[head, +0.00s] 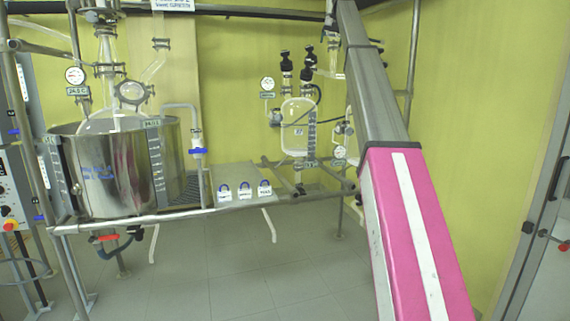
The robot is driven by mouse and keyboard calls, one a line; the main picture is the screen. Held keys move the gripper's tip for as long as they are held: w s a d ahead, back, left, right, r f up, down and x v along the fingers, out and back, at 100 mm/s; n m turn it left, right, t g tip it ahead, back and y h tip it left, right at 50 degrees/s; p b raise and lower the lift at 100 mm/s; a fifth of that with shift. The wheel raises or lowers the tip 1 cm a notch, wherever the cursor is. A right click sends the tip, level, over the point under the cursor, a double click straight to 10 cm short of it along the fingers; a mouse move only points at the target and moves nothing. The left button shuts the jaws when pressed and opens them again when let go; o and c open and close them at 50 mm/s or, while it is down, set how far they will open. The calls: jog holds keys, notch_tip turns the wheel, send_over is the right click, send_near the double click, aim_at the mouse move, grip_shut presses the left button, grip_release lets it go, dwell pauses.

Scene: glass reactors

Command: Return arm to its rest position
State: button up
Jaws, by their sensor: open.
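Part of my arm (411,235), pink with a white stripe, rises from the bottom right and continues as a grey link towards the top of the head view. My gripper is not in view; the arm leaves the picture at the top. The arm stands in front of part of the small reactor's frame and the wall behind.
A large steel vessel (112,180) with glassware stands in a metal frame at the left. A small glass reactor (296,125) hangs right of centre. The tiled floor (250,275) is clear. A door (545,230) is at right.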

jog(key=s+f+m+g, duration=0.1)
jog(key=s+f+m, duration=0.4)
jog(key=f, duration=1.4)
jog(key=s+a+f+m, duration=0.1)
jog(key=s+f+m, duration=0.4)
jog(key=f, duration=1.4)
jog(key=s+f+m+g, duration=0.1)
jog(key=s+f+m, duration=0.4)
jog(key=f, duration=1.4)
jog(key=s+f+m+g+h, duration=0.1)
jog(key=s+f+m, duration=0.9)
jog(key=s+f, duration=0.9)
jog(key=s+f+m, duration=0.4)
jog(key=s+f, duration=0.3)
jog(key=s, duration=0.3)
jog(key=s+f+m+g+h, duration=0.1)
jog(key=s+f+m, duration=0.4)
jog(key=s+f, duration=0.3)
jog(key=shift+s+a, duration=0.45)
jog(key=shift+s, duration=0.4)
